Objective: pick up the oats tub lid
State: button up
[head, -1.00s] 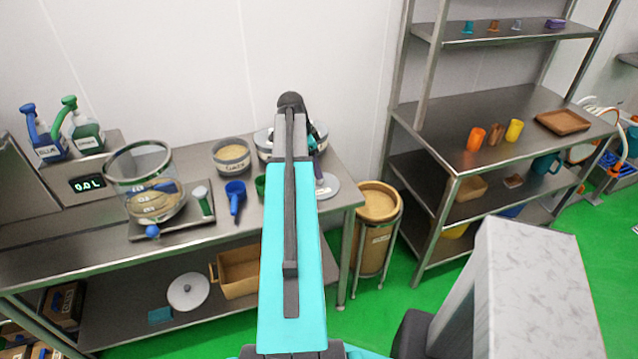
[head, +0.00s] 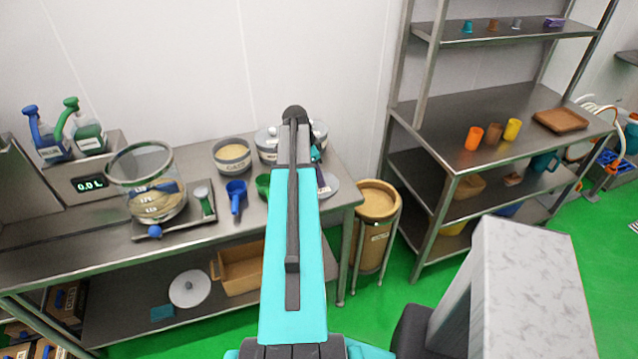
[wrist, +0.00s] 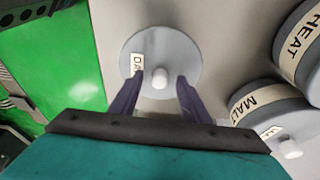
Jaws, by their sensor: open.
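The oats tub lid (wrist: 184,53) is a grey disc with a white knob and a partly covered label reading "OA". It lies flat on the steel table, and in the head view its edge (head: 331,187) shows at the table's right end, partly behind my arm. My gripper (wrist: 158,84) is open above the lid in the wrist view, with its dark purple fingers on either side of the knob. I cannot tell whether they touch it. The oats tub (head: 232,160) stands uncovered further left on the table.
A blue scoop (head: 236,194) and a green scoop (head: 262,185) lie left of my arm. A tan bin (head: 376,203) stands beside the table.

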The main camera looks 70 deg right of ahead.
jog(key=shift+c, duration=0.3)
grip_shut()
jog(key=shift+r, duration=0.15)
notch_tip(320, 180, up, 10)
jog(key=b, duration=0.3)
dwell(0.4)
dwell(0.7)
